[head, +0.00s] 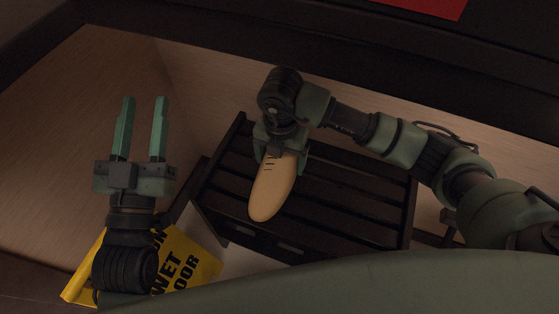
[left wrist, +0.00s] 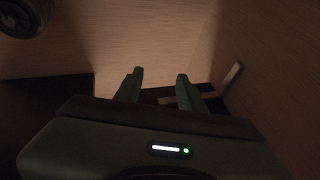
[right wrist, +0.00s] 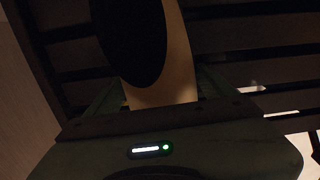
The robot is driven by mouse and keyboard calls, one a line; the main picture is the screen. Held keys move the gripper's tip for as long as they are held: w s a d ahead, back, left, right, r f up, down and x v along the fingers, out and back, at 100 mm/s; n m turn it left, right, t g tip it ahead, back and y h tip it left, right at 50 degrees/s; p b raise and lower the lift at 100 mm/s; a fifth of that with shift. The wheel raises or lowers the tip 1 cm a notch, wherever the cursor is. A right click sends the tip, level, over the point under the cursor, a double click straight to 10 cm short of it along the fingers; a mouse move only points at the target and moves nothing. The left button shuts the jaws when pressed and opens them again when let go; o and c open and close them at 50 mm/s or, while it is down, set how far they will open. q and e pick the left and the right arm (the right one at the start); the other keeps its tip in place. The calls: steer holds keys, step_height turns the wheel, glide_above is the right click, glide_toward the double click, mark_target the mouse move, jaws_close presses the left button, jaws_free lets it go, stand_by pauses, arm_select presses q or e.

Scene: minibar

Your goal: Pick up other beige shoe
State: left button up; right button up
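A beige shoe (head: 272,188) is at my right gripper (head: 282,150), over the dark slatted bench. In the right wrist view the shoe (right wrist: 178,60) rises from between the fingers, with its dark opening facing the camera. The right gripper appears shut on the shoe's end; its fingertips are mostly hidden by it. My left gripper (head: 140,130) is open and empty, left of the bench, with its two green fingers apart. The left fingers also show apart in the left wrist view (left wrist: 158,88). Only one beige shoe is in view.
The dark slatted bench (head: 340,193) stands below the right gripper. A yellow wet-floor sign (head: 185,262) lies at the lower left, near my left arm. A wooden wall or panel (head: 60,130) is on the left. A red item (head: 425,6) is at the top.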

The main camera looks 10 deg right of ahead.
steer(key=c, duration=0.6)
steer(key=shift+c, duration=0.2)
steer(key=shift+r, duration=0.2)
